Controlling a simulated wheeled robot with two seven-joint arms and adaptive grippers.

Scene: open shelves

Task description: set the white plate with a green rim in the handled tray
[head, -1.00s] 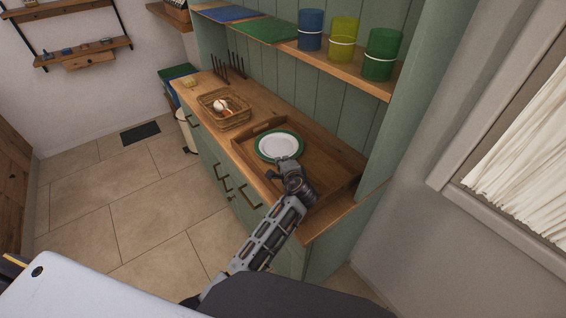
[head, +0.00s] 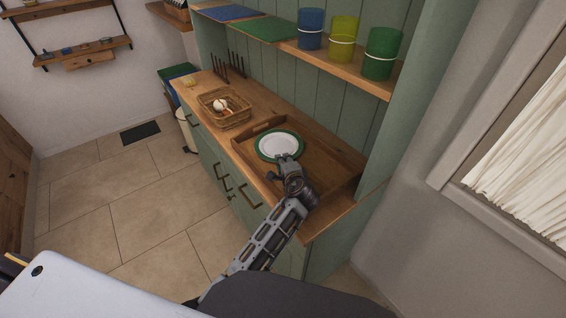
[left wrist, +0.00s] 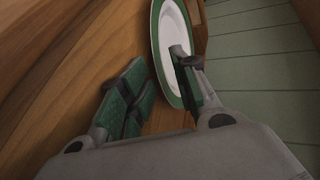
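The white plate with a green rim (head: 278,146) lies in the far left part of the wooden handled tray (head: 325,180). The plate also shows in the left wrist view (left wrist: 167,32), with its rim reaching between my fingers. My left gripper (head: 284,160) is at the plate's near edge. In the left wrist view the fingers of this gripper (left wrist: 160,65) stand apart, one overlapping the plate's face and the other clear of the rim, so it looks open. Whether a finger touches the plate is hard to tell. My right gripper is not in view.
A wicker basket (head: 225,109) with small items stands left of the tray on the wooden counter. A shelf above holds blue (head: 311,30), yellow (head: 343,40) and green (head: 382,54) cups. The green side panel (head: 410,110) bounds the counter at right.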

